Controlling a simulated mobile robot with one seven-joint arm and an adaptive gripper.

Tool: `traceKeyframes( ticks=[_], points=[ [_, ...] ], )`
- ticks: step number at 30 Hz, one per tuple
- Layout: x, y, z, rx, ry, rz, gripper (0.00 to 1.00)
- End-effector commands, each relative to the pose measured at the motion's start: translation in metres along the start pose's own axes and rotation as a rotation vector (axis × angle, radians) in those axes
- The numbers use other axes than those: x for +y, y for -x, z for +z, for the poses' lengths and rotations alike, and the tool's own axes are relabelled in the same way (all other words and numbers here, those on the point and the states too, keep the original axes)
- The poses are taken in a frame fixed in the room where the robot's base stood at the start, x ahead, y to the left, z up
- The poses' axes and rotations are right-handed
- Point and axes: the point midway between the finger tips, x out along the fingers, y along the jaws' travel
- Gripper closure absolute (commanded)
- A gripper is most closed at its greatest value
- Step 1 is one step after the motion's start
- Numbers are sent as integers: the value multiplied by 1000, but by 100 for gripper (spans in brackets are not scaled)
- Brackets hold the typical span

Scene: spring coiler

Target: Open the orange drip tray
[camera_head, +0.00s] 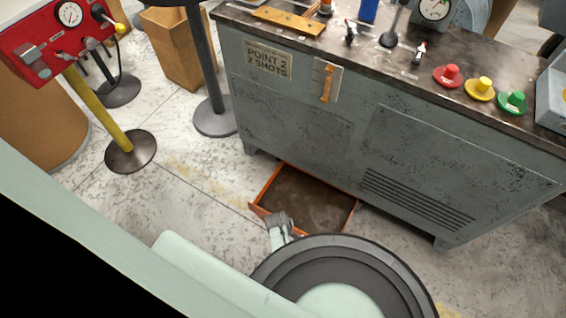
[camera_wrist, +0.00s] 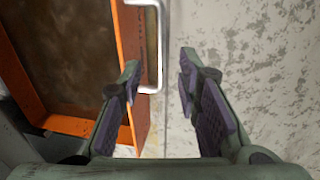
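The orange drip tray (camera_head: 310,198) juts out from under the grey machine at floor level, with its brown inside showing. Its front panel shows in the wrist view (camera_wrist: 130,45), with a pale bar handle (camera_wrist: 159,45) on its outer face. My gripper (camera_head: 281,218) is at the left part of the tray's front edge. In the wrist view my gripper (camera_wrist: 160,75) has its fingers apart, the left one over the orange panel and the right one over bare floor. The handle's near end appears between them; I cannot tell whether they touch it.
The grey machine cabinet (camera_head: 310,125) stands behind the tray, with red, yellow and green buttons (camera_head: 480,88) on top. A round stand base (camera_head: 215,116) and a yellow post (camera_head: 98,112) with a red gauge box are left. Floor left of the tray is clear.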

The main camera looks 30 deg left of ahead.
Motion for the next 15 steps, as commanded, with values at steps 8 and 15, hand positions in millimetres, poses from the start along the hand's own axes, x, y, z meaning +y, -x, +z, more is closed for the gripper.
traceKeyframes(
  ticks=[8, 15],
  points=[
    [0, 47, 0, 1, 0, 1, 69],
    [-1, 65, 0, 0, 0, -1, 69]
  ],
)
